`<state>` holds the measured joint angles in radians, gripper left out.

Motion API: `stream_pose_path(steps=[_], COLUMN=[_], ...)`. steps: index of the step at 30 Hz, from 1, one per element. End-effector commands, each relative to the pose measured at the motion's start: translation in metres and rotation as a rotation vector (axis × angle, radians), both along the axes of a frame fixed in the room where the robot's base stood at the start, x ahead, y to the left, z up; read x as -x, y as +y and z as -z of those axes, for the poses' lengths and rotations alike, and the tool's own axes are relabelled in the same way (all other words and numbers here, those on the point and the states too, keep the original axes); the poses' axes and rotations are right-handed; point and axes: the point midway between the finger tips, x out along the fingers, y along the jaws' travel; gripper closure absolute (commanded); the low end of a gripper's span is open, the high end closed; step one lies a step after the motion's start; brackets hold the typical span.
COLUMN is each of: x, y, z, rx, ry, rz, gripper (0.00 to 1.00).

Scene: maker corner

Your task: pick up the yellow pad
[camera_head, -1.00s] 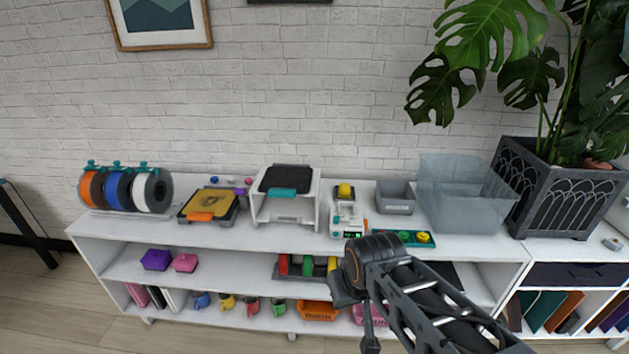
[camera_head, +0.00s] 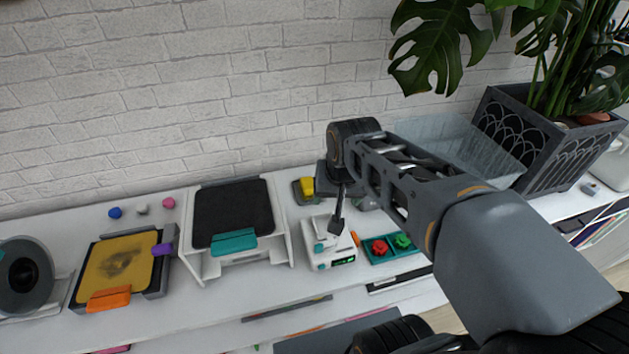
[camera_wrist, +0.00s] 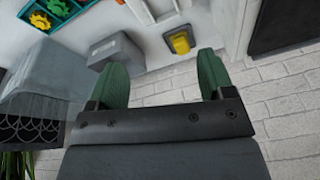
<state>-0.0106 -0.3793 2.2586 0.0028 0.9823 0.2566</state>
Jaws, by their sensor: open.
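A small yellow pad (camera_head: 307,187) sits in a dark grey holder at the back of the white shelf top, close to the wall. It also shows in the wrist view (camera_wrist: 181,42), beyond the gap between my fingers. My gripper (camera_wrist: 163,70) has its two green fingers spread, with nothing between them. In the head view, my gripper (camera_head: 338,222) hangs over the white device, in front and to the right of the pad, apart from it.
A white device (camera_head: 325,245) stands in front of the pad. A white stand with a black top (camera_head: 233,212) is to its left. A teal tray of gears (camera_head: 390,248), a translucent bin (camera_head: 470,145) and a planter (camera_head: 535,140) are to the right.

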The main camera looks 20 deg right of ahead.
Motion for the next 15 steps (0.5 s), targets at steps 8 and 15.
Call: stream_pose_path(steps=[8, 15], x=[-0.137, -0.222], y=[-0.003, -0.006], z=[0.011, 0.055], rx=[-0.121, -0.166], ry=[0.132, 0.206], rz=[0.581, 1.013], gripper=[0.0, 0.0])
